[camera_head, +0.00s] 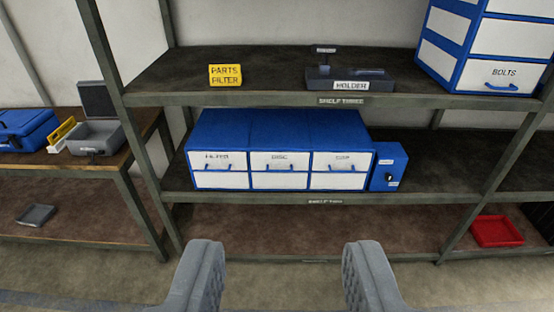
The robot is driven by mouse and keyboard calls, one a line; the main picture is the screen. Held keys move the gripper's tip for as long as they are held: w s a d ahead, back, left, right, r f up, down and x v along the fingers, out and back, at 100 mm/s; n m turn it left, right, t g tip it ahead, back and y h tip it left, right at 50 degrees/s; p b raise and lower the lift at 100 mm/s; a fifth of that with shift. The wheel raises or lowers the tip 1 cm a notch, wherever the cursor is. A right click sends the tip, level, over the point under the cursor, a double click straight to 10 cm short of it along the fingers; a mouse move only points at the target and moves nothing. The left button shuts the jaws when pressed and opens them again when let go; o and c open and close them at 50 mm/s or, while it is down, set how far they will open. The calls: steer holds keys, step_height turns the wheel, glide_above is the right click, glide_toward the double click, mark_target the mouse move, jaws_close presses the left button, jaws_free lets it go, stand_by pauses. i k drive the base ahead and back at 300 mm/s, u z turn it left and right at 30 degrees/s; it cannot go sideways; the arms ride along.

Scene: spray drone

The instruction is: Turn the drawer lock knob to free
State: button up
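The drawer lock knob (389,178) is a small dark knob on the front of a blue box (399,155) at the right end of the drawer unit. Small white labels sit above and below it; they are too small to read. The blue drawer unit (280,128) stands on the middle shelf, with white drawer fronts and blue handles. Its upper labels include FILTER and DISC; the drawers look closed. My gripper (284,262) is open and empty in the foreground, its fingers wide apart, below and left of the knob and well short of the shelf.
The upper shelf (280,98) holds a yellow PARTS FILTER sign (226,75), a dark holder (350,79) and a BOLTS drawer cabinet (482,45). A red tray (497,231) lies low at right. A side bench (75,150) with boxes stands at left. Metal uprights frame the shelves.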

mark_target(389, 178)
steer(key=u, duration=0.05)
steer(key=i, duration=1)
steer(key=z, duration=0.05)
